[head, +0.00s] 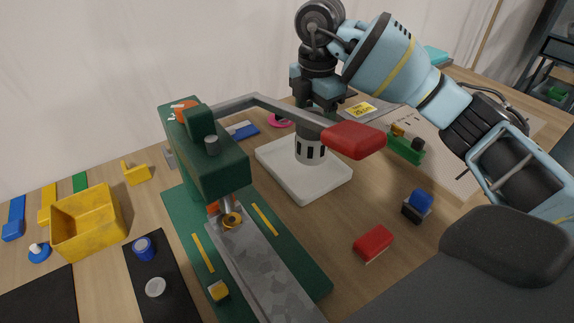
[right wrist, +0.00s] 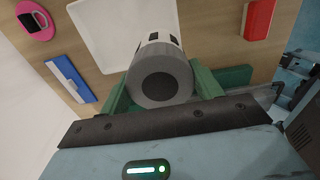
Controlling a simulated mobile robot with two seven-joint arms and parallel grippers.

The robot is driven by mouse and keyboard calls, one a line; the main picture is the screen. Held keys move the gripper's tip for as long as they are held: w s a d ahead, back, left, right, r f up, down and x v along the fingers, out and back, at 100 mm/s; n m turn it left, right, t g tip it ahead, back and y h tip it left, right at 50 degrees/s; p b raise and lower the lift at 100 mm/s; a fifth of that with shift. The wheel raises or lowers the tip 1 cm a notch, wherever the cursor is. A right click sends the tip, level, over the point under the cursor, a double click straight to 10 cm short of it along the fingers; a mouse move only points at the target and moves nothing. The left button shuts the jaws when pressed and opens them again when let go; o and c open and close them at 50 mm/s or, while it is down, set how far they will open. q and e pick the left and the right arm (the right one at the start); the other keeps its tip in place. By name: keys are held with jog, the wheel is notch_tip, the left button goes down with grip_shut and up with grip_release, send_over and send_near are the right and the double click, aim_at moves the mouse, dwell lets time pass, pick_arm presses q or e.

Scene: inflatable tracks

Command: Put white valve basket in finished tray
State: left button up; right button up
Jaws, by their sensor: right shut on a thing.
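The white valve basket (head: 310,150) is a pale grey-white cylinder with dark slots. It is upright over the white tray (head: 276,168); I cannot tell whether it touches the tray. My right gripper (head: 318,100) comes down from above, its fingertips partly hidden behind the red-handled lever. In the right wrist view the basket's round grey end (right wrist: 160,85) sits between my green fingers (right wrist: 162,95), which are shut on it. The white tray (right wrist: 105,30) lies beyond it there and looks otherwise empty. My left gripper is not in view.
A green press (head: 205,150) with a lever and red handle (head: 354,140) stands close left and in front of the basket. A yellow bin (head: 88,222) is at left. A red block (head: 373,242) and a blue-black piece (head: 417,205) lie right of the tray.

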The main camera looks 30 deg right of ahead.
aim_at(309, 155)
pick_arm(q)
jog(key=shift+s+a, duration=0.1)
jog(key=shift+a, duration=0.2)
pick_arm(e)
jog(key=shift+w+a, duration=0.25)
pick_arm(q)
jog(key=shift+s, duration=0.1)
pick_arm(e)
jog(key=shift+f, duration=0.3)
notch_tip(309, 155, down, 5)
jog(key=shift+d+f, duration=0.1)
jog(key=shift+f, duration=2.1)
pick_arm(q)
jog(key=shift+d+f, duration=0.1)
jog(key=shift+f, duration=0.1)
